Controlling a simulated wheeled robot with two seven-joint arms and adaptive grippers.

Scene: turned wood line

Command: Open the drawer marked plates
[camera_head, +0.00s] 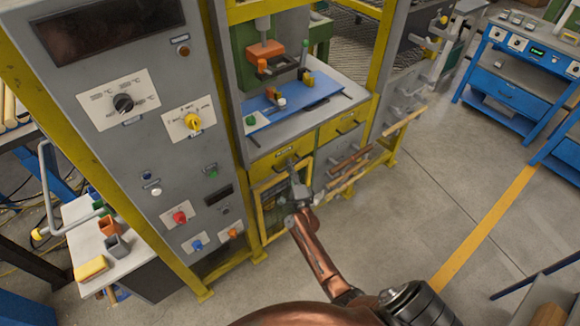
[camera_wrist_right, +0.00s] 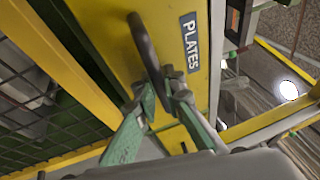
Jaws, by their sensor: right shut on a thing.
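The yellow drawer marked PLATES (camera_wrist_right: 180,80) fills the middle of the right wrist view, with its label (camera_wrist_right: 190,42) along one edge. In the head view it is the left drawer (camera_head: 266,165) under the press table. Its dark bar handle (camera_wrist_right: 142,42) runs between the green-padded fingers of my right gripper (camera_wrist_right: 162,92), which is shut on it. In the head view my right gripper (camera_head: 298,188) is at the front of this drawer, partly covering handle and face. I cannot tell whether the drawer stands slightly out. My left gripper is out of view.
A second yellow drawer (camera_head: 341,126) is just to the right. Below is a yellow-framed mesh door (camera_head: 270,211). A grey control panel (camera_head: 140,150) stands close on the left. Wooden rods (camera_head: 350,159) stick out on the right. The floor (camera_head: 440,190) to the right is clear.

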